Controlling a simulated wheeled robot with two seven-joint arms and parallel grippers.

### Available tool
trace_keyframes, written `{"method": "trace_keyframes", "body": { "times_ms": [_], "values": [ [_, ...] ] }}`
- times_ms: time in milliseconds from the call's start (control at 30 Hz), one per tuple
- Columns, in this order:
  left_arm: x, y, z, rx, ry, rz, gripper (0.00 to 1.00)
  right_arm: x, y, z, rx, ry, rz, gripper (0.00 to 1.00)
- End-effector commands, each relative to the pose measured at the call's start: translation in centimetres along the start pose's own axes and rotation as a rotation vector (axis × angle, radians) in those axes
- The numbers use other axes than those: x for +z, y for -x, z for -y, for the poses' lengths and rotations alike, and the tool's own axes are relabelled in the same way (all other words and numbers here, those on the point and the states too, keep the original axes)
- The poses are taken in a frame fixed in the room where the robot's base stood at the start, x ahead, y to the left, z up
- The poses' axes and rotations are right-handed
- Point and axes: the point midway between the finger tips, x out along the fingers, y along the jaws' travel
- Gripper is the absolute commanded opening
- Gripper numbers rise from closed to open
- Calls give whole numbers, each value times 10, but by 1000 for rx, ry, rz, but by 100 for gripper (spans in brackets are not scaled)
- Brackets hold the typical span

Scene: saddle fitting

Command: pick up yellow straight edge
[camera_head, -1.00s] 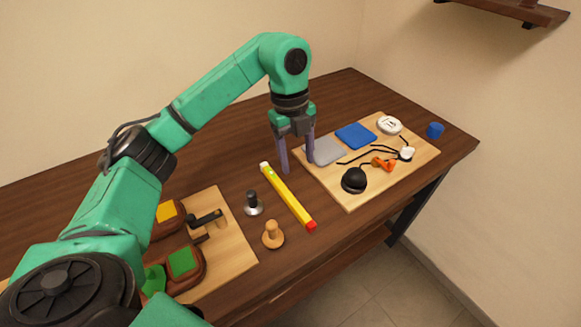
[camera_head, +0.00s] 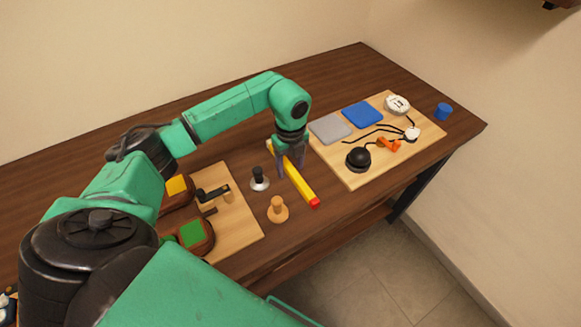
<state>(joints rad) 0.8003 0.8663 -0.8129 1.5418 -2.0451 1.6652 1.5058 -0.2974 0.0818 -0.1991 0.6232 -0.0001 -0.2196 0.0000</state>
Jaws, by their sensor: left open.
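The yellow straight edge (camera_head: 300,184) lies on the dark wooden table, running from upper left to lower right, with a red end nearest me. My left gripper (camera_head: 291,175) is open and points down at the upper part of the straight edge, with its fingers around or just above it. I cannot tell whether the fingers touch it. The gripper hides part of the straight edge near its far end. My right gripper is not in view.
A black-knobbed metal piece (camera_head: 259,179) and a wooden knob (camera_head: 277,210) stand left of the straight edge. A light board (camera_head: 350,180) at right holds pads, a black dome (camera_head: 358,158) and cables. Another board (camera_head: 237,225) at left holds brown blocks. A blue cylinder (camera_head: 443,112) stands far right.

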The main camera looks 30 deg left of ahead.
Motion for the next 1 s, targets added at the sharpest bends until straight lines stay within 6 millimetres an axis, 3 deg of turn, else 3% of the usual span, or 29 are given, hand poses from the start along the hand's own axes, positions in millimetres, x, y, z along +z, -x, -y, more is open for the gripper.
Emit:
{"method": "trace_keyframes", "body": {
  "times_ms": [133, 200, 300, 767, 867, 1000],
  "values": [
    [0, 0, 0, 0, 0, 0, 59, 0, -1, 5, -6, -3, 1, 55],
    [0, 0, 0, 0, 0, 0, 32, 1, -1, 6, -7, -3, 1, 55],
    [0, 0, 0, 0, 0, 0, 0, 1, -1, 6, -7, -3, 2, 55],
    [0, 9, 1, -3, 1, 1, 0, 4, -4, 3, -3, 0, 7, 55],
    [0, 24, 1, -5, 0, 2, 0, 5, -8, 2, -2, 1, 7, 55],
    [1, 63, 2, -8, -1, 4, 0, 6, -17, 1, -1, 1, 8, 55]
  ]
}}
